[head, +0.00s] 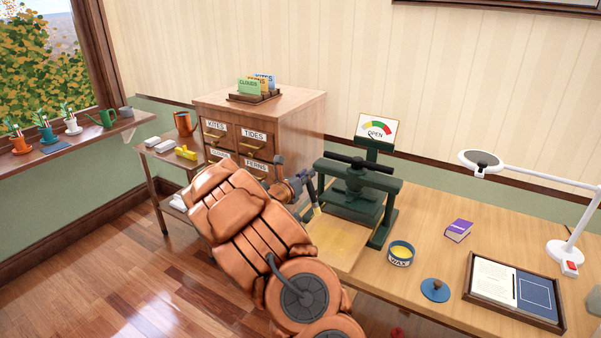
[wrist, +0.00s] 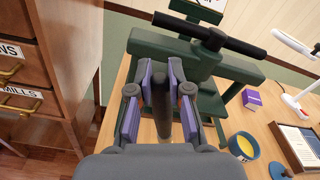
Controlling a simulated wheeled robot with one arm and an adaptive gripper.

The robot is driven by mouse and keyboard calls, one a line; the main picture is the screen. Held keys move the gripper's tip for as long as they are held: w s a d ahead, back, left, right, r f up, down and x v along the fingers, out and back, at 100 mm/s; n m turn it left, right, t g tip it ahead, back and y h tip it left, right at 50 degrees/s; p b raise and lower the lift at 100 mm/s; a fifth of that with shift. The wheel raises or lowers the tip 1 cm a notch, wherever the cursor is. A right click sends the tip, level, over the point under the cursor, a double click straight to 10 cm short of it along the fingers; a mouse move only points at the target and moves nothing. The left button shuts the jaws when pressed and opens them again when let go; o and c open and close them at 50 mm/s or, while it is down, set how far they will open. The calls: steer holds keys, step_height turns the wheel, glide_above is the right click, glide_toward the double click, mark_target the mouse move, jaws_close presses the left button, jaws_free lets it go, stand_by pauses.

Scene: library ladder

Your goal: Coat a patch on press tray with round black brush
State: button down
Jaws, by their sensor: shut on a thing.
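My gripper (head: 301,184) is shut on the round black brush (head: 312,190). In the wrist view, my gripper's purple-padded fingers (wrist: 161,75) close on the brush's dark round handle (wrist: 161,108). The brush is tilted, with its pale tip pointing down at the back left of the press tray (head: 341,246). I cannot tell whether the tip touches the tray. The tray is flat and light-coloured, with a yellowish sheen on its surface, and sits in front of the green press (head: 377,190). My arm hides part of its left side.
An open wax tin (head: 401,254) stands right of the tray, with a blue lid (head: 435,290) in front. A purple book (head: 458,230), a framed display (head: 514,290) and a lamp (head: 560,250) stand farther right. A wooden cabinet (head: 285,118) stands behind my arm.

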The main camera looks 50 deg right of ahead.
steer(key=shift+r+p, duration=0.4)
steer(key=shift+r, duration=0.65)
